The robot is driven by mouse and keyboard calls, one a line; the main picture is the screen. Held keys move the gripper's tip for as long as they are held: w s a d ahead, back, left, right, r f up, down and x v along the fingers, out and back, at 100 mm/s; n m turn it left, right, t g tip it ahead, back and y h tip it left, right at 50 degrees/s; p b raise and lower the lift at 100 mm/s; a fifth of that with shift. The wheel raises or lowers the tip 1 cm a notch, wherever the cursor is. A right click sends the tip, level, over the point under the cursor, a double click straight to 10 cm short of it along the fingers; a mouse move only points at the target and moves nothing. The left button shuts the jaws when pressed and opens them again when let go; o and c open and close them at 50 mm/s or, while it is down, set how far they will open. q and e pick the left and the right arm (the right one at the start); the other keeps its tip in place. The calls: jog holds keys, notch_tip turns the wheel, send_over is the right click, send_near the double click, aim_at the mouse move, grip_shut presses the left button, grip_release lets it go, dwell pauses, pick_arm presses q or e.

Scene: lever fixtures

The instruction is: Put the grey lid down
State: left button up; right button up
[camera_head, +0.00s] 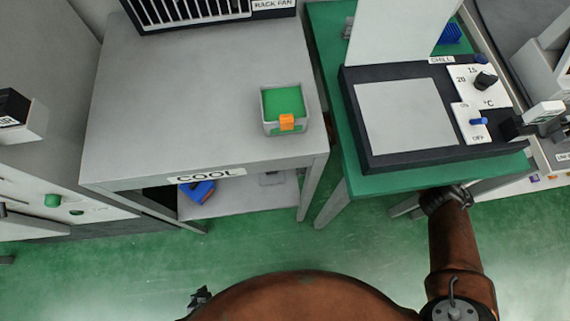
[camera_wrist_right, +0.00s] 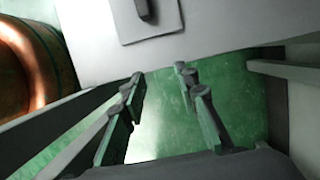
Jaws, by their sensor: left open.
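The grey lid (camera_head: 400,30) stands raised, upright at the back of a dark, flat unit labelled CHILL, and its top is cut off by the picture edge. The unit's light grey plate (camera_head: 405,115) lies bare in front of it. My left gripper (camera_head: 200,297) is small and dark at the bottom of the head view, open, far from the lid. My right arm comes in at the lower right and ends by the green table's front edge; its gripper is mostly hidden there. In the right wrist view my right gripper (camera_wrist_right: 162,77) has its fingers apart with nothing between them.
The unit with its temperature dial (camera_head: 486,81) and blue switch (camera_head: 478,122) sits on a green table (camera_head: 440,174). A grey table labelled COOL (camera_head: 200,110) at left holds a grey-and-green box (camera_head: 284,106) with an orange tab. Green floor (camera_head: 250,240) is clear in front.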

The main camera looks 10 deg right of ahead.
jog(key=shift+d, duration=1.25)
